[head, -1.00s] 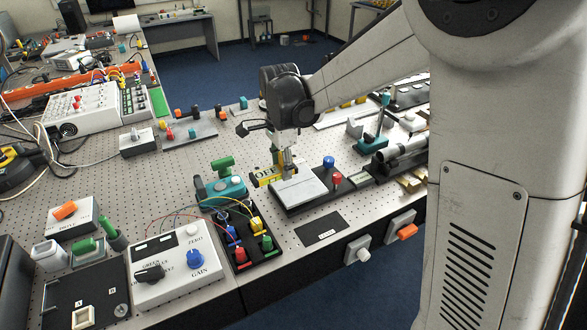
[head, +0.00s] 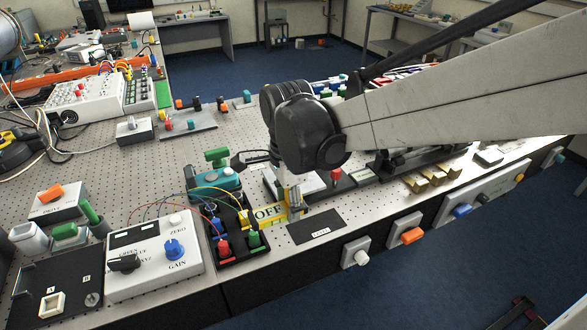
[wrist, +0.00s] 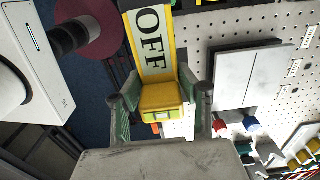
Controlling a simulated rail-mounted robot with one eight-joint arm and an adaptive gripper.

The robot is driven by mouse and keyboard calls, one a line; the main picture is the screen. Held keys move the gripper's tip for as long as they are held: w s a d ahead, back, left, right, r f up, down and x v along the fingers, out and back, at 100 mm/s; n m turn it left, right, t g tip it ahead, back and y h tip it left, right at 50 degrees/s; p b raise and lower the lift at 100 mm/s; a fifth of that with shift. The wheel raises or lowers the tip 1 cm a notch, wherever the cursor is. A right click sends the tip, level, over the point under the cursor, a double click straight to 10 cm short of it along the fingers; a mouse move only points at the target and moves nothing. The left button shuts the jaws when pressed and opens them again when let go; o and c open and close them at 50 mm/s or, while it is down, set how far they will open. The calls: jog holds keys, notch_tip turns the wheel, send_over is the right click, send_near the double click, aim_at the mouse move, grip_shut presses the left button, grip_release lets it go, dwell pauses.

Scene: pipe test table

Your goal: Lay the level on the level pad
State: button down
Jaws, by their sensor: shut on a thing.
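The yellow level (head: 270,213) has a white panel marked OFF and hangs in my gripper (head: 292,203) near the front of the table. In the wrist view, the fingers of my gripper (wrist: 162,105) are closed on the sides of the level (wrist: 161,94), and a small green vial shows on its near end. A flat black pad (head: 315,229) with a small pale label, which appears to be the level pad, lies at the front edge of the table. It looks bare. The level is to its left and slightly behind; its height above the table is unclear.
A black tray with colored plugs and wires (head: 232,238) stands close left of the level. A grey plate with a blue and a red knob (wrist: 245,80) is behind my gripper. Switches, including an orange one (head: 411,235), project from the table's front face.

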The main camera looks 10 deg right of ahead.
send_over(324, 222)
notch_tip(324, 222, down, 7)
jog(key=shift+r, duration=0.1)
jog(key=shift+f, duration=2.1)
jog(key=shift+f, duration=0.2)
jog(key=c, duration=1.2)
grip_release()
jog(key=shift+o, duration=0.2)
jog(key=shift+r, duration=0.1)
